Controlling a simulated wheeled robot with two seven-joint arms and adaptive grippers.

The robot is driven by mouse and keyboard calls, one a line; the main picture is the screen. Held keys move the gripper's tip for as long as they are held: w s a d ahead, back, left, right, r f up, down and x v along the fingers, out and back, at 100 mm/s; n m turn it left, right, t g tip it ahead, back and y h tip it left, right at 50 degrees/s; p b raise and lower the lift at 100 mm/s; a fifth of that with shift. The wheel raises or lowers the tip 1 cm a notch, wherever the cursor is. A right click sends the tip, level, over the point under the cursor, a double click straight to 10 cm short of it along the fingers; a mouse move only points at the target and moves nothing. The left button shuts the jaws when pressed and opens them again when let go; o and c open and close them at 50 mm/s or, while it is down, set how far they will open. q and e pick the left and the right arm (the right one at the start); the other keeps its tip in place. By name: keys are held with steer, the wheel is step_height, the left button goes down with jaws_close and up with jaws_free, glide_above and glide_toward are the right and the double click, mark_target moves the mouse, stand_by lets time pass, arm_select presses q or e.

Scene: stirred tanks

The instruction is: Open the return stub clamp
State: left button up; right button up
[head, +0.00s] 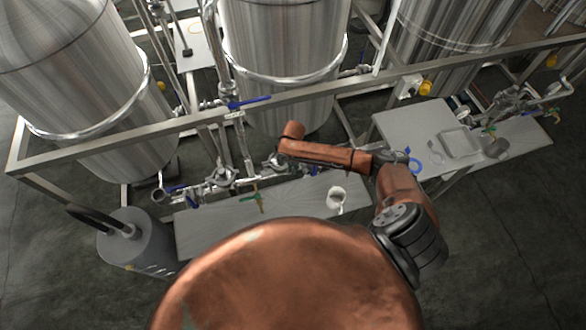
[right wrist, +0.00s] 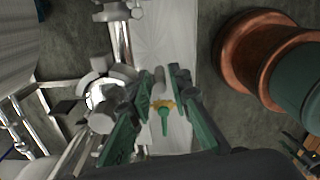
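In the head view a pipe run with clamped joints (head: 222,177) crosses behind the near grey bench. A green and yellow fitting (head: 258,198) sits at this run, over the bench. I cannot tell for sure which joint is the return stub clamp. My right gripper (head: 273,163) is below the end of my copper arm, close to the pipe run and partly hidden. In the right wrist view its green-sided fingers (right wrist: 163,78) are apart. A grey cylinder and the green and yellow fitting (right wrist: 164,118) show between them; contact is not visible. My left gripper is not in view.
A white cup-like holder (head: 336,199) stands on the near bench (head: 300,200). Steel tanks stand behind. A grey canister (head: 130,245) stands left. A second bench (head: 415,125) with a tray is right.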

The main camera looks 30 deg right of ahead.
steer(key=shift+f, duration=0.3)
steer(key=shift+c, duration=0.6)
jaws_close()
